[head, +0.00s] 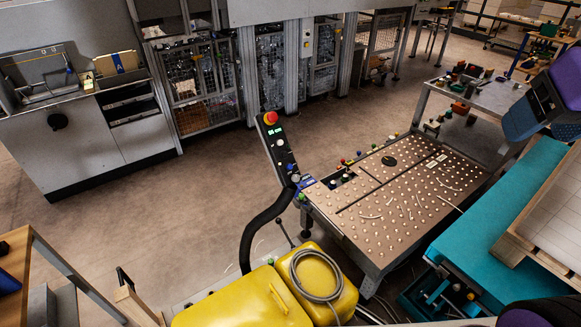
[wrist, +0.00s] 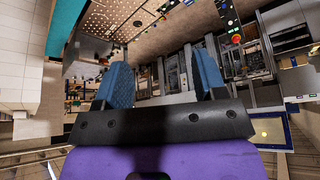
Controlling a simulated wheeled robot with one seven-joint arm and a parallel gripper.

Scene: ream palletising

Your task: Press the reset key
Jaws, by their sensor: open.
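A black control panel (head: 279,150) stands on a post left of the perforated table in the head view. It carries a red mushroom button (head: 270,118) on yellow at its top, a small green-lit display, pale buttons and a blue button (head: 290,167) lower down. I cannot read which key is marked reset. The panel's red button (wrist: 236,39) also shows small near the top of the wrist view. My gripper (wrist: 162,78) has its two blue fingers wide apart with nothing between them. In the head view its purple and blue parts show at the upper right, well away from the panel.
The perforated table (head: 390,205) lies right of the panel. Yellow covers (head: 250,300) and a black hose (head: 258,232) are below it. A teal surface (head: 495,225) and a pallet stack (head: 550,200) are at the right. Open floor (head: 170,210) lies left of the panel.

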